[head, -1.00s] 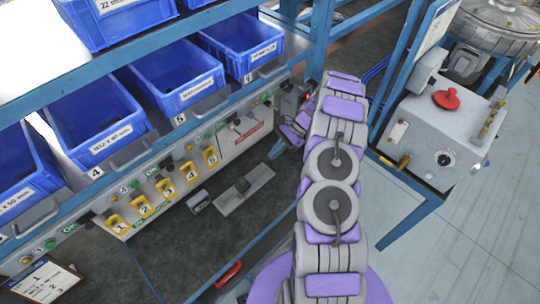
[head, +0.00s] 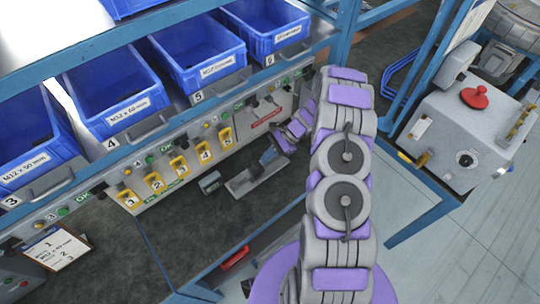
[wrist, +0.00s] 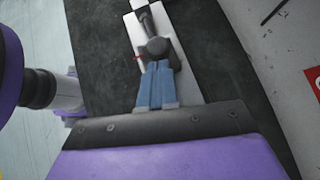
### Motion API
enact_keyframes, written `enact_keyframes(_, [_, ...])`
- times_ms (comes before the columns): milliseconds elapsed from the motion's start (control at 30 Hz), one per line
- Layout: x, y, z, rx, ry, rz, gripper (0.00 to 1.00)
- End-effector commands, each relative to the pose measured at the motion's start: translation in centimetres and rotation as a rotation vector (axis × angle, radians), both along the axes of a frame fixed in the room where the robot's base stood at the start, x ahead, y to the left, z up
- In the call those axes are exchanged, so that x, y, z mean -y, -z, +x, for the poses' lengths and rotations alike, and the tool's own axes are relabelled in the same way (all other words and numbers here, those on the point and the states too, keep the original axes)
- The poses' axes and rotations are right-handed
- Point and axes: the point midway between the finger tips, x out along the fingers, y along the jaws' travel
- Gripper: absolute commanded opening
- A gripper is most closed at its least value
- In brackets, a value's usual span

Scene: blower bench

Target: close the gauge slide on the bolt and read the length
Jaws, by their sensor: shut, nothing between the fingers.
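The gauge (head: 245,182) is a pale flat plate on the dark bench mat, below the row of yellow numbered holders. In the wrist view its pale plate (wrist: 133,33) runs up beyond my fingers. A dark rounded piece with a rod-like part (wrist: 157,47) lies on it; I cannot tell which part is bolt and which is slide. A small red mark shows beside it. My gripper (head: 268,157) is at the gauge's right end. Its blue fingers (wrist: 158,85) are shut and empty, close to the dark piece; contact cannot be told. No length reading is legible.
A small grey box (head: 210,182) stands left of the gauge. Blue bolt bins (head: 115,100) line the shelf above. Yellow numbered holders (head: 180,166) stand behind the gauge. A clipboard (head: 55,247) lies at left. The front mat is clear.

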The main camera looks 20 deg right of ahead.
Motion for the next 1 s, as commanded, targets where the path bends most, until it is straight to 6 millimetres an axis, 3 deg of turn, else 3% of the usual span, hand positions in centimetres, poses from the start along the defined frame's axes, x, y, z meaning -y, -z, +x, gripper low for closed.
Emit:
enact_keyframes(167, [0.0, 0.0, 0.0, 0.000, 0.000, 0.000, 0.00])
enact_keyframes(467, [-2.0, -0.2, -0.6, -0.002, -0.001, 0.002, 0.00])
enact_keyframes(833, [-1.8, 0.0, -0.7, 0.000, 0.000, 0.001, 0.00])
enact_keyframes(1000, [-0.7, -0.1, -1.0, -0.002, 0.000, 0.002, 0.00])
